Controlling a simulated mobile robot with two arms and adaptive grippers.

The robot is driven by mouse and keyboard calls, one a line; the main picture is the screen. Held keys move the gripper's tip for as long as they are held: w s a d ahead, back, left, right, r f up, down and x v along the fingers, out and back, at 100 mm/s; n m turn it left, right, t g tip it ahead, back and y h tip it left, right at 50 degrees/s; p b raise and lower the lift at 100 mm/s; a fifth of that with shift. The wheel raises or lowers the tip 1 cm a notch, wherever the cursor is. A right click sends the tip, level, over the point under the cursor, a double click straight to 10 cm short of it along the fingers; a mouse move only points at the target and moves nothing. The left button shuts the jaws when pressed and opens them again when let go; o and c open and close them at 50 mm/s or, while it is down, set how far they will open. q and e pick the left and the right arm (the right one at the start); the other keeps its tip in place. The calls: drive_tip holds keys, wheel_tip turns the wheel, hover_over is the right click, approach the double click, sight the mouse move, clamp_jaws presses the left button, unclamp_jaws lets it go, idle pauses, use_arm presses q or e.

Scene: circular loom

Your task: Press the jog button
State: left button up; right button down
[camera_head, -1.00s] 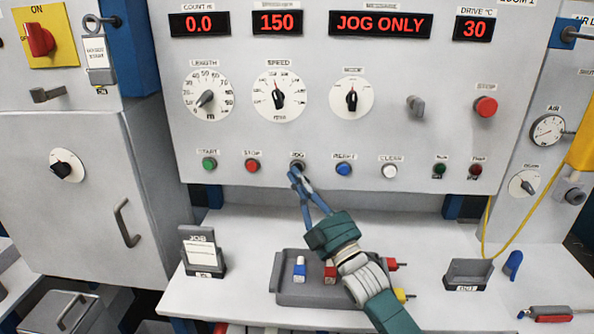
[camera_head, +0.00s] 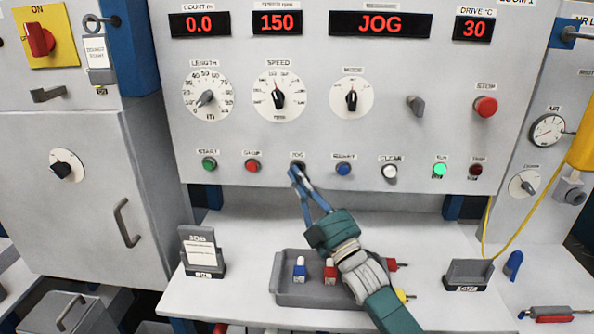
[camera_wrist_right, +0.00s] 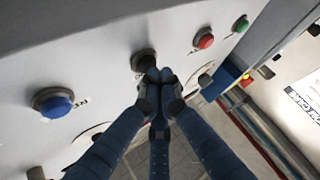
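The jog button (camera_wrist_right: 143,60) is a dark round button on the grey control panel (camera_head: 330,130), between the red stop button (camera_head: 252,166) and a blue button (camera_head: 344,169). In the head view my right gripper (camera_head: 298,172) covers most of it. In the right wrist view the gripper's fingertips (camera_wrist_right: 160,76) are together with nothing between them, and they touch or nearly touch the button. The message display (camera_head: 380,24) reads JOG. A small green lamp (camera_head: 440,170) on the panel's right is lit. My left gripper is not in view.
A green start button (camera_head: 209,164) is at the left of the row, and a white clear button (camera_head: 390,171) is right of the blue one. A tray (camera_head: 290,292) with small bottles lies on the bench below my right arm. A job card holder (camera_head: 203,262) stands at left.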

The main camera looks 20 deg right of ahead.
idle(0.4)
drive_tip(key=shift+s+a+p, duration=0.25)
drive_tip(key=shift+s+p, duration=0.2)
drive_tip(key=shift+s, duration=0.3)
drive_tip(key=s, duration=0.1)
drive_tip(key=s+a+p, duration=0.1)
drive_tip(key=s, duration=0.1)
drive_tip(key=s+p, duration=0.1)
drive_tip(key=shift+s+a, duration=0.35)
drive_tip(key=shift+f, duration=0.1)
idle(4.6)
